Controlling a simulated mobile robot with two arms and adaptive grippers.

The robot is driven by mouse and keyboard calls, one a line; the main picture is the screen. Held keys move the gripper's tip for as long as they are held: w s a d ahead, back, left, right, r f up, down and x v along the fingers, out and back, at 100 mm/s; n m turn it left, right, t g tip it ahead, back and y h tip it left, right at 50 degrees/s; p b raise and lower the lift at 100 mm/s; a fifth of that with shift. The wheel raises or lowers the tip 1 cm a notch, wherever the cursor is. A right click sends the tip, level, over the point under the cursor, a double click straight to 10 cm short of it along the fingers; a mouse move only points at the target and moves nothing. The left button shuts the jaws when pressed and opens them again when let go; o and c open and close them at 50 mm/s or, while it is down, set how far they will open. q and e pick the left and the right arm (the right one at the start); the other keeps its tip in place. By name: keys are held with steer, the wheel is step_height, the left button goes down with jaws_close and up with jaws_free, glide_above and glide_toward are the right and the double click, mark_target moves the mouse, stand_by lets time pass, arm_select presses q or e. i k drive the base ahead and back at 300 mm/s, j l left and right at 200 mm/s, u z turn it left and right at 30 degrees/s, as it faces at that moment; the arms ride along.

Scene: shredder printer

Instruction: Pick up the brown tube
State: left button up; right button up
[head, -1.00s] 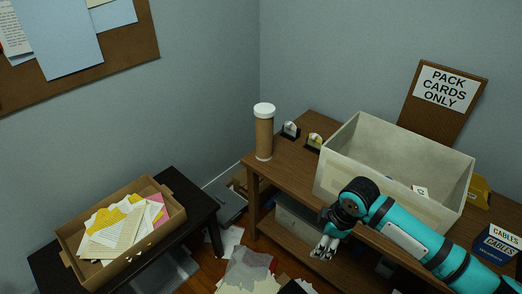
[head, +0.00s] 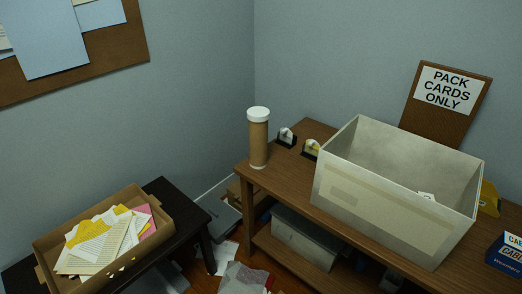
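The brown tube (head: 258,144) stands upright near the far left corner of the wooden table (head: 285,170). It has a white cap on top and a white rim at its bottom. Nothing touches it. Neither of my grippers shows in the head view now, so I cannot see whether they are open or shut.
A large grey bin (head: 385,205) takes up the middle of the table. Two small tape dispensers (head: 287,137) sit right of the tube. A cardboard box of papers (head: 160,224) is on a dark table at left. Papers (head: 240,280) litter the floor.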

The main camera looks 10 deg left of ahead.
mark_target(258, 132)
steer(key=i+l+u, duration=0.25)
steer(key=i+l, duration=0.15)
steer(key=i, duration=0.15)
steer(key=i+l+u, duration=0.25)
steer(key=i+l, duration=0.2)
